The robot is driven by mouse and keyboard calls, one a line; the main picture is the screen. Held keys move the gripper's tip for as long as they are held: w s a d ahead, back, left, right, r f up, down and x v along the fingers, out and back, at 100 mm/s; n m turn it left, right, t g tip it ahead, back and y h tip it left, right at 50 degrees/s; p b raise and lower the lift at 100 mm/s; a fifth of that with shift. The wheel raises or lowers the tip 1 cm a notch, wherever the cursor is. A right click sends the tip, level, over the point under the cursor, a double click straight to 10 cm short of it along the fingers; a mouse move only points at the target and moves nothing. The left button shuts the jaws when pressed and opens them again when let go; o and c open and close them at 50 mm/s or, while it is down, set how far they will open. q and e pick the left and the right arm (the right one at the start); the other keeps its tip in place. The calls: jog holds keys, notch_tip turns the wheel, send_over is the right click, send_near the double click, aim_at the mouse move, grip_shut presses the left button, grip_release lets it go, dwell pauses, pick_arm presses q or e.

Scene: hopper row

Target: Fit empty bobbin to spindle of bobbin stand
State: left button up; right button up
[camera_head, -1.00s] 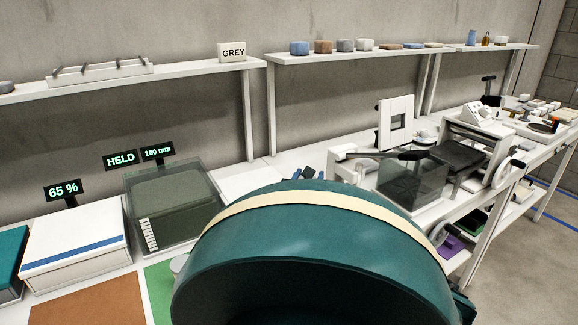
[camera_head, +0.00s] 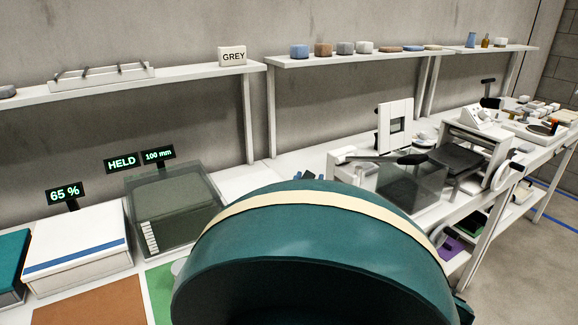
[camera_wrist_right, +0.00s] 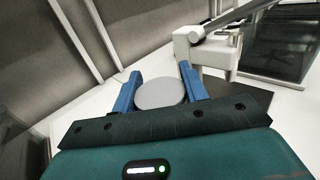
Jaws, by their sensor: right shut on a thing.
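In the right wrist view my right gripper (camera_wrist_right: 160,72) has its two blue fingers on either side of a pale grey round disc (camera_wrist_right: 160,93). The gripper is shut on it, and the disc looks like the flange of the empty bobbin. Its lower part is hidden behind the gripper body. In the head view only small dark blue parts, probably the fingers, show behind my teal arm cover. I cannot pick out the bobbin stand or its spindle in either view. My left gripper is not in view.
A white lever machine (camera_head: 345,165) with a clear box (camera_head: 405,188) stands close to the right of the gripper. A dark smoky box (camera_head: 175,205) and a white box (camera_head: 75,250) stand at left. A shelf (camera_head: 350,57) runs along the wall.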

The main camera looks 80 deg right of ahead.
jog(key=shift+r+p, duration=0.1)
jog(key=shift+p, duration=0.4)
jog(key=shift+f, duration=0.25)
jog(key=shift+f, duration=0.25)
jog(key=shift+f+b, duration=0.4)
jog(key=shift+f, duration=0.7)
